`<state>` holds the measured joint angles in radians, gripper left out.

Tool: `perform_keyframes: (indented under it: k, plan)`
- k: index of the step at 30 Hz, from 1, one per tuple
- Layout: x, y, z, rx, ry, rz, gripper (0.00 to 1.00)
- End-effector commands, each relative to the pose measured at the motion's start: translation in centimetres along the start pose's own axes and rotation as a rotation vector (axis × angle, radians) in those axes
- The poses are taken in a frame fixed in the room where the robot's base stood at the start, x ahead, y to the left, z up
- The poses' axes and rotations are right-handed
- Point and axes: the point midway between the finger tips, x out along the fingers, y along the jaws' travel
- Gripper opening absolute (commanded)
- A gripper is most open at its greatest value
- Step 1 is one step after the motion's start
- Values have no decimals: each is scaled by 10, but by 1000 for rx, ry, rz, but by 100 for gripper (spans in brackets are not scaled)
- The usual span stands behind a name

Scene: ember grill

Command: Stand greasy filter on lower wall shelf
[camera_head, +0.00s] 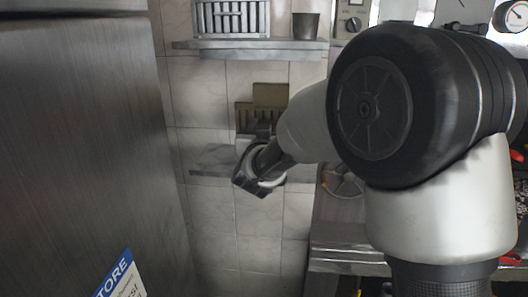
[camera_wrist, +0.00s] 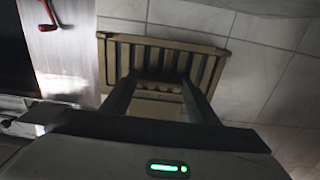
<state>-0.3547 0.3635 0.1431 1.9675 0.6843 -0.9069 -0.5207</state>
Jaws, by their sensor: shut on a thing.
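The greasy filter (camera_wrist: 207,70) is a tan-brown slatted panel in front of the tiled wall in the wrist view. My gripper (camera_wrist: 160,78) is shut on it, with one dark finger at each side of its middle. In the head view the filter (camera_head: 270,94) shows above and behind my gripper (camera_head: 258,132), looking roughly upright. The lower wall shelf (camera_head: 213,159) is a grey slab partly covered by my wrist. The filter is just above the shelf in the picture; its lower edge is hidden, so I cannot tell whether it touches the shelf.
The upper wall shelf (camera_head: 245,44) holds a silver slatted filter (camera_head: 228,18) and a dark cup (camera_head: 305,26). A large steel cabinet side (camera_head: 85,150) closes off the left. A control panel with a knob (camera_head: 352,24) is at the upper right. The shelf's left end looks bare.

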Motion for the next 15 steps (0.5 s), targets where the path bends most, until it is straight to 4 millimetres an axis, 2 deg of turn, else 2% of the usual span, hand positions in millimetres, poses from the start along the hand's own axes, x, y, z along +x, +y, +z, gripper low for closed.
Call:
perform_keyframes:
  k: [3, 11, 15]
  plan:
    - [1, 0, 22, -2, 1, 1, 19]
    - [1, 1, 44, -1, 2, 2, 19]
    - [1, 1, 64, -2, 1, 3, 19]
